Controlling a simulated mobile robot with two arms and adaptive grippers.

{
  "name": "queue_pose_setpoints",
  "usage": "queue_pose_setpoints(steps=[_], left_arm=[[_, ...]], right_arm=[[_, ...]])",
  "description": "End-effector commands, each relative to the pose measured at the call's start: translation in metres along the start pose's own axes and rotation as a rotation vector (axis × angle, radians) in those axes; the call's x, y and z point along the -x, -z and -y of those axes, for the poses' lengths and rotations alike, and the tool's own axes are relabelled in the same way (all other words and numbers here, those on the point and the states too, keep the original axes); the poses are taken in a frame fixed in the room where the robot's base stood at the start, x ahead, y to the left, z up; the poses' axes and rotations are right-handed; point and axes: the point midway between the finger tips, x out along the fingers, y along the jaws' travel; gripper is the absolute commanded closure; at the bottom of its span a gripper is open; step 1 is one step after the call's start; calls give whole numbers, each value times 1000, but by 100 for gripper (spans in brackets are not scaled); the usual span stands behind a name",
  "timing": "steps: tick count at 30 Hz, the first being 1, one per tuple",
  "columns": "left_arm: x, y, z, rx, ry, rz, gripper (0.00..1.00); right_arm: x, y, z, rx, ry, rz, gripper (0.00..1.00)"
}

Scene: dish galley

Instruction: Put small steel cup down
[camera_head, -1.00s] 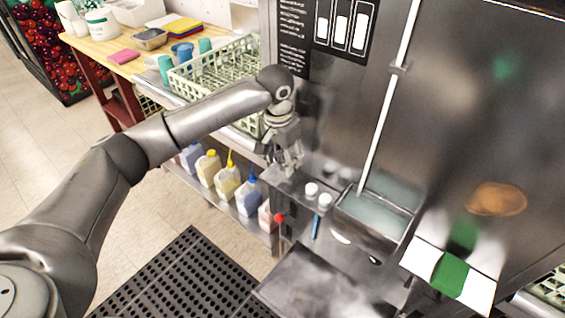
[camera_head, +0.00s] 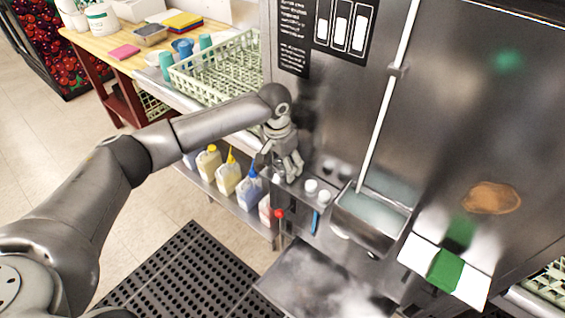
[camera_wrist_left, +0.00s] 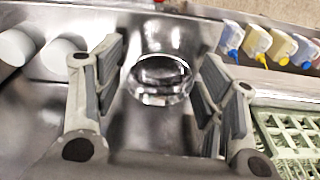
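The small steel cup (camera_wrist_left: 160,78) is round and shiny in the left wrist view. It appears to stand on the steel counter, between the two fingers of my left gripper (camera_wrist_left: 163,75). The fingers are spread, one on each side, with a narrow gap to the cup. In the head view my left gripper (camera_head: 287,172) points down at the counter beside the dish machine wall, and the cup is hard to make out there. My right gripper is not in view.
Two white round containers (camera_head: 311,186) stand right of my left gripper, with a steel basin (camera_head: 372,222) beyond them. Coloured bottles (camera_head: 228,178) line a lower shelf. A green dish rack (camera_head: 215,72) stands behind on the left.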

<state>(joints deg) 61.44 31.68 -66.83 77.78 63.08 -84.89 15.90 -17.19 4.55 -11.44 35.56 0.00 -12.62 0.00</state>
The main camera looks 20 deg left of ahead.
Motion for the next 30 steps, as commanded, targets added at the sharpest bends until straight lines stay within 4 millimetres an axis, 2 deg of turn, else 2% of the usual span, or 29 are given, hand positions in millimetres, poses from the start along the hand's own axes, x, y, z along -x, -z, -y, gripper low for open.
queue_pose_setpoints(steps=[9,13,24,30], left_arm=[[2,0,0,0,1,-1,33],[12,1,0,0,0,-3,33],[88,1,0,1,1,-4,33],[115,1,0,1,0,-2,33]], right_arm=[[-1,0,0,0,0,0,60],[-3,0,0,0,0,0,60],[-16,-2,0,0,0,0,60],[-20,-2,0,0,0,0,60]])
